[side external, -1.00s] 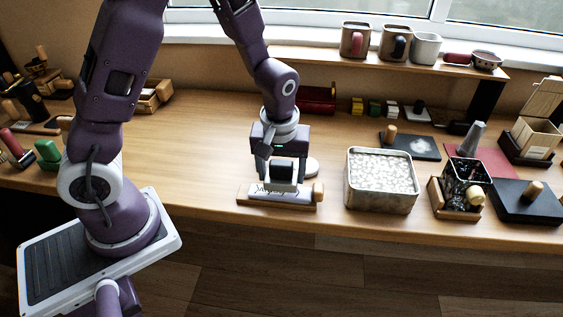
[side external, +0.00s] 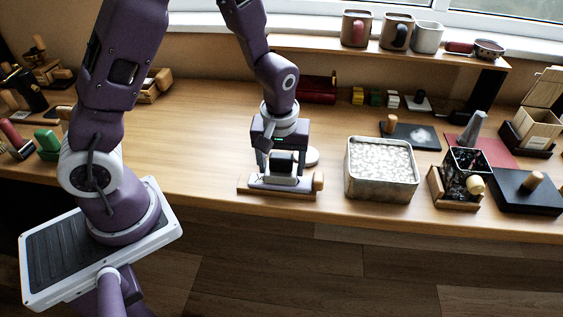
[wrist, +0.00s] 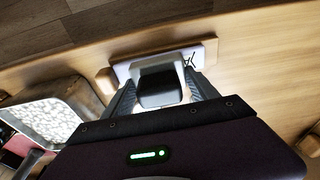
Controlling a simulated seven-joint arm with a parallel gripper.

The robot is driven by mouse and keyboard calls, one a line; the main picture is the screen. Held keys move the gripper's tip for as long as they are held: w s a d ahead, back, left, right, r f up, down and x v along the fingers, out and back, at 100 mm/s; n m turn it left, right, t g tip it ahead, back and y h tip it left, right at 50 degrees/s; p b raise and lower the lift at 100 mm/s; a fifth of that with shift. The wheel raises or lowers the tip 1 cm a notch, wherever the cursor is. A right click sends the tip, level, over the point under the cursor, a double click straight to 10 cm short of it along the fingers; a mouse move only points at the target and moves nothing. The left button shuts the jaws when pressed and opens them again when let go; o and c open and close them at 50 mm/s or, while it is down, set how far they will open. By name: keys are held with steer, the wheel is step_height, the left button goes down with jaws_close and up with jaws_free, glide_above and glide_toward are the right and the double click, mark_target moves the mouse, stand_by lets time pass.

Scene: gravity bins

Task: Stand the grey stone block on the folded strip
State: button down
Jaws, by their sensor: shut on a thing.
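My gripper (side external: 284,175) is shut on the dark grey stone block (side external: 284,164), with a finger on either side of it. The block is upright and also shows between the fingers in the wrist view (wrist: 160,88). Directly below is the white folded strip (side external: 264,183), lying along a low wooden stand (side external: 248,192). In the wrist view the strip (wrist: 126,72) runs behind the block, with a dark squiggle near its right end. The block's lower edge is at or just above the strip; I cannot tell whether they touch.
A metal tin of white pebbles (side external: 381,197) stands right of the stand. Further right are a dark cup on a wooden base (side external: 447,200) and a black slab (side external: 525,200).

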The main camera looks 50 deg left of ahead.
mark_target(281, 156)
steer(key=shift+f, duration=0.1)
steer(key=shift+c, duration=0.8)
jaws_free()
steer(key=r, duration=0.7)
steer(key=shift+s+d, duration=0.35)
steer(key=shift+d, duration=0.05)
